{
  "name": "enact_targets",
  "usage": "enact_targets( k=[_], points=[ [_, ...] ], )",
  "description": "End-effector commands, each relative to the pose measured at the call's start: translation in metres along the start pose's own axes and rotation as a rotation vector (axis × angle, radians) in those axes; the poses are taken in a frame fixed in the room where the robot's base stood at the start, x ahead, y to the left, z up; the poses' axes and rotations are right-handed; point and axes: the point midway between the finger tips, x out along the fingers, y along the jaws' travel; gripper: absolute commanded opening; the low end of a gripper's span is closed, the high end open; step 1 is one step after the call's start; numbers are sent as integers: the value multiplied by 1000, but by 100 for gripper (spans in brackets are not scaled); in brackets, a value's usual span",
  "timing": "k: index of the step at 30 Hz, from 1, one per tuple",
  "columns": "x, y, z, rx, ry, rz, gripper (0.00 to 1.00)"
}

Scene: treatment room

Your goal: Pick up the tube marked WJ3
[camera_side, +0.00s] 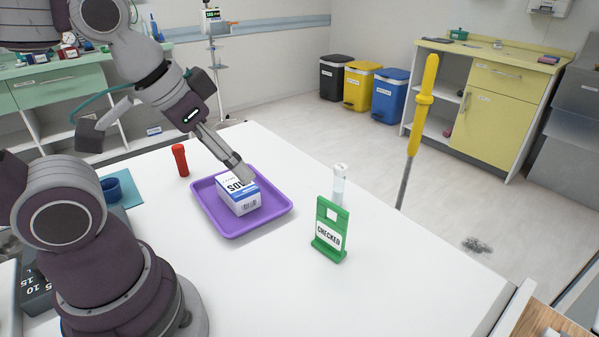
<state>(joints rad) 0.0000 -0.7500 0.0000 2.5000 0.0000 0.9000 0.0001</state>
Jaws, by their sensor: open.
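A clear tube with a white cap (339,186) stands upright at the green stand labelled CHECKED (328,232). Any mark on the tube is too small to read, so I cannot tell whether it says WJ3. The stand hides the tube's lower part. My gripper (243,174) points down and to the right, over the white and blue box (239,200) in the purple tray (240,230). It is open and to the left of the tube, well apart from it. Whether the fingertips touch the box is unclear.
A red cylinder (180,160) stands on the white table behind the tray. A blue cup (111,188) is on a teal mat at the left. The table (400,270) is clear to the right of the green stand. A yellow-handled pole (425,85) rises beyond the table edge.

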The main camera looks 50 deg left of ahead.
Motion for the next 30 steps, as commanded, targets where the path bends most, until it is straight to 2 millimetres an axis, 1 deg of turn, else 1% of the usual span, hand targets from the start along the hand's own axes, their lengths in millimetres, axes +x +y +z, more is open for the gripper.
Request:
enact_targets(
  k=[5,7,8,11,12,14,15,17,19,21,24,29,30],
  points=[
    [0,0,0,0,0,0,56],
    [0,0,-3,1,-2,-1,56],
    [1,-1,-7,3,-7,-3,56],
    [9,-4,-35,14,-27,-10,56],
    [16,-7,-50,22,-38,-12,56],
    [31,-11,-73,33,-51,-13,56],
    [44,-15,-87,39,-59,-11,56],
    [66,-21,-106,48,-71,-6,56],
    [94,-29,-122,54,-83,2,56],
    [120,-36,-133,56,-92,11,56],
    [149,-44,-140,58,-97,22,56],
    [173,-49,-142,58,-101,29,56],
    [181,-49,-142,59,-101,29,56]
  ],
)
